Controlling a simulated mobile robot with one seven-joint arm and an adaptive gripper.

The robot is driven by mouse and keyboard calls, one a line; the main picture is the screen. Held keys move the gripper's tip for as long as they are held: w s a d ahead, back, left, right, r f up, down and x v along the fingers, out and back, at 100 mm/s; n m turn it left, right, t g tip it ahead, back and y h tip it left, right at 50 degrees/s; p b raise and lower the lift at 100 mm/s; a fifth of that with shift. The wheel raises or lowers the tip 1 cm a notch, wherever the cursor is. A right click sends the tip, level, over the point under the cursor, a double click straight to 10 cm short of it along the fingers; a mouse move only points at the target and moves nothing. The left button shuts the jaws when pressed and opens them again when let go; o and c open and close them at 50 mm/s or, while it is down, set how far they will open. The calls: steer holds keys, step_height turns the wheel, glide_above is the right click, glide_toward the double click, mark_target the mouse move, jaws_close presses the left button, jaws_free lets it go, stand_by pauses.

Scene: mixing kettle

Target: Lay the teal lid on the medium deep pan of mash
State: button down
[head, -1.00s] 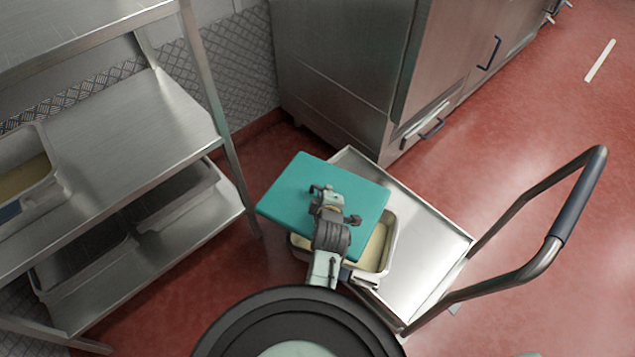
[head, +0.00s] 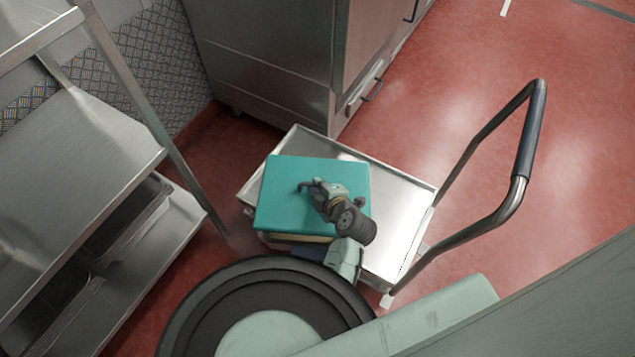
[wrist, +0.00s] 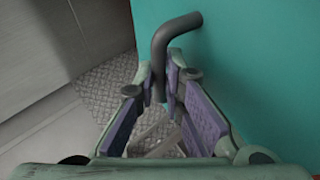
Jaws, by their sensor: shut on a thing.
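The teal lid (head: 285,215) is a flat square panel over the near left part of the trolley in the head view. My gripper (head: 312,188) is shut on the lid's dark handle, which also shows in the wrist view (wrist: 172,38) between the purple pads. The pan of mash (head: 300,238) is mostly hidden under the lid; only a thin strip of it shows at the lid's near edge. I cannot tell whether the lid touches the pan's rim. The lid fills the right side of the wrist view (wrist: 260,60).
The steel trolley (head: 405,195) has a bare right part and a bent push handle (head: 530,140) on the right. A steel shelf rack (head: 75,150) stands at left with dark pans on its lower shelf. A steel cabinet (head: 265,60) stands behind. Red floor is open at right.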

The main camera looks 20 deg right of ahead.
steer(key=shift+a+f+b, duration=0.1)
steer(key=shift+f+b, duration=0.45)
steer(key=shift+f, duration=0.8)
steer(key=shift+s+a+f+b, duration=0.1)
steer(key=shift+f+b, duration=0.15)
steer(key=shift+b, duration=0.15)
steer(key=shift+b, duration=0.3)
steer(key=shift+f, duration=0.1)
steer(key=shift+s+f+b, duration=0.1)
steer(key=shift+f+b, duration=1.05)
steer(key=shift+b, duration=0.1)
steer(key=shift+f+b, duration=0.15)
steer(key=shift+b, duration=0.15)
steer(key=c, duration=1.6)
jaws_free()
